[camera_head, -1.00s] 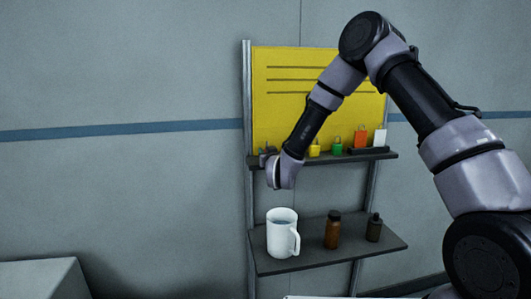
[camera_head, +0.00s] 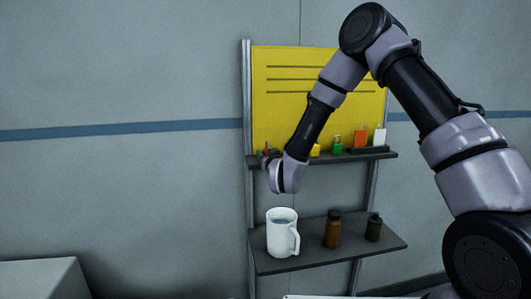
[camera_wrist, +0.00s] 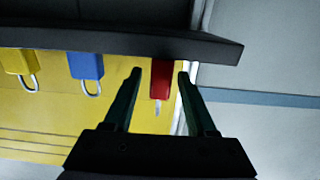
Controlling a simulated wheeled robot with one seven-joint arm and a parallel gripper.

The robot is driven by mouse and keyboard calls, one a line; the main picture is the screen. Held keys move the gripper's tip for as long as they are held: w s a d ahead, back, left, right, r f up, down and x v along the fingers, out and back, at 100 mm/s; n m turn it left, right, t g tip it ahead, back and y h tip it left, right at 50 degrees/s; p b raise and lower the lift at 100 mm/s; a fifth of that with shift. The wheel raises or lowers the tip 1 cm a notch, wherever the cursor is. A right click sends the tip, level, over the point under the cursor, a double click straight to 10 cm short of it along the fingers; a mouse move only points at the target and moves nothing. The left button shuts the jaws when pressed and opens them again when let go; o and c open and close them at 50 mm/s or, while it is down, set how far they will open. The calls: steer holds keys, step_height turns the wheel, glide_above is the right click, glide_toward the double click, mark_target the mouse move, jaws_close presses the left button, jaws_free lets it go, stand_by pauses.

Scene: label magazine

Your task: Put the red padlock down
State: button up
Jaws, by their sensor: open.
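The red padlock (camera_wrist: 160,80) stands on the upper shelf at its left end, its body meeting the shelf and its shackle pointing away from it. The wrist view is upside down, so the shelf (camera_wrist: 120,38) runs across its top. My gripper (camera_wrist: 159,73) is open, with one finger on each side of the red padlock and a visible gap on both sides. In the head view only a small red bit of the padlock (camera_head: 266,149) shows by my wrist.
A blue padlock (camera_wrist: 86,66) and a yellow padlock (camera_wrist: 20,62) stand beside it. A green padlock (camera_head: 337,145), orange tag (camera_head: 361,137) and white tag (camera_head: 380,137) are farther right. The lower shelf holds a white mug (camera_head: 281,236) and two brown bottles (camera_head: 333,230).

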steer(key=v, duration=0.9)
steer(key=d+r+m+g+h, duration=0.2)
steer(key=d+r+m+g, duration=0.25)
steer(key=d+r, duration=1.15)
steer(key=s+d+r+m+g, duration=0.1)
steer(key=s+d, duration=0.3)
steer(key=s, duration=0.4)
steer(key=s+d+r+m+g, duration=0.1)
steer(key=s+d, duration=0.3)
steer(key=s, duration=0.5)
steer(key=s+d+r+m+g, duration=0.1)
steer(key=s+d+r+g, duration=0.2)
steer(key=s, duration=0.5)
steer(key=shift+s+d+h, duration=0.2)
steer(key=shift+d+h, duration=0.2)
steer(key=shift+d, duration=0.4)
